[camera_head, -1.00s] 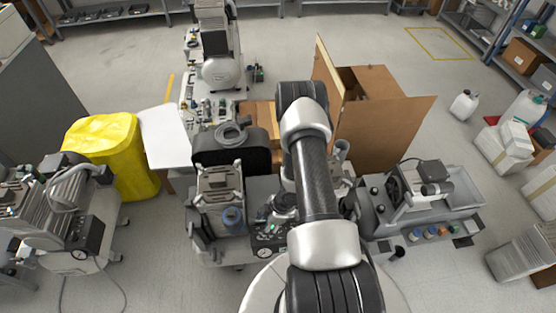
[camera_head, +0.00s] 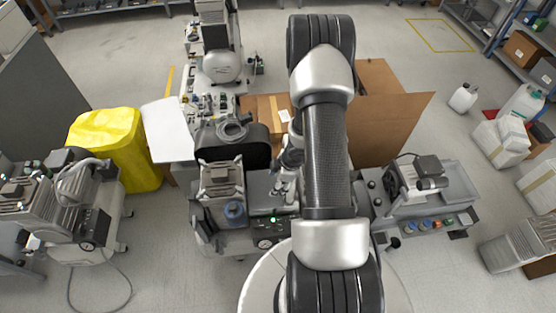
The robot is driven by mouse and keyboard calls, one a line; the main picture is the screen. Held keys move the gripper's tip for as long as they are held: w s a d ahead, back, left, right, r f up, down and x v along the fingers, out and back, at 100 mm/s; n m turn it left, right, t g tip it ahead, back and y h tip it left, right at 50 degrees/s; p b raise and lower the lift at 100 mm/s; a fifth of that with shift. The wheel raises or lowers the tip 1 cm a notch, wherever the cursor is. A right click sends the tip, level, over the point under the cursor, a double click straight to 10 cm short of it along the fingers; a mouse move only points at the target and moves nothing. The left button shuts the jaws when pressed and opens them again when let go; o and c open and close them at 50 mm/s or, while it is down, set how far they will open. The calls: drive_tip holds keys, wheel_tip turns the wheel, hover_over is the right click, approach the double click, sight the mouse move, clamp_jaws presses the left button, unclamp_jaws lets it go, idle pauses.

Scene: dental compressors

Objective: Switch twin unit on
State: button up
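A grey compressor unit (camera_head: 218,215) stands just left of my arm, with a ribbed silver head, a blue round part (camera_head: 235,211) and a pressure gauge (camera_head: 265,243) at its front. A small green light (camera_head: 273,220) glows on its top panel. My arm covers its right side, so I cannot tell whether this is the twin unit. My arm reaches forward over this area. Silver parts beside the arm may belong to my wrist or to the unit. My gripper's fingers cannot be made out, nor what they touch.
Another compressor (camera_head: 425,185) with coloured knobs stands right of my arm. A compressor (camera_head: 75,205) stands at the left near a yellow covered bin (camera_head: 115,145). An open cardboard box (camera_head: 390,125) is behind my arm. Floor at the far right middle is partly clear.

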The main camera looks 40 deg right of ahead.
drive_tip(key=w+d+r+m+h, duration=0.1)
drive_tip(key=w+d+r+h, duration=0.1)
drive_tip(key=r, duration=0.4)
drive_tip(key=shift+w+d+r, duration=0.35)
drive_tip(key=shift+w+r, duration=0.05)
drive_tip(key=shift+w, duration=0.1)
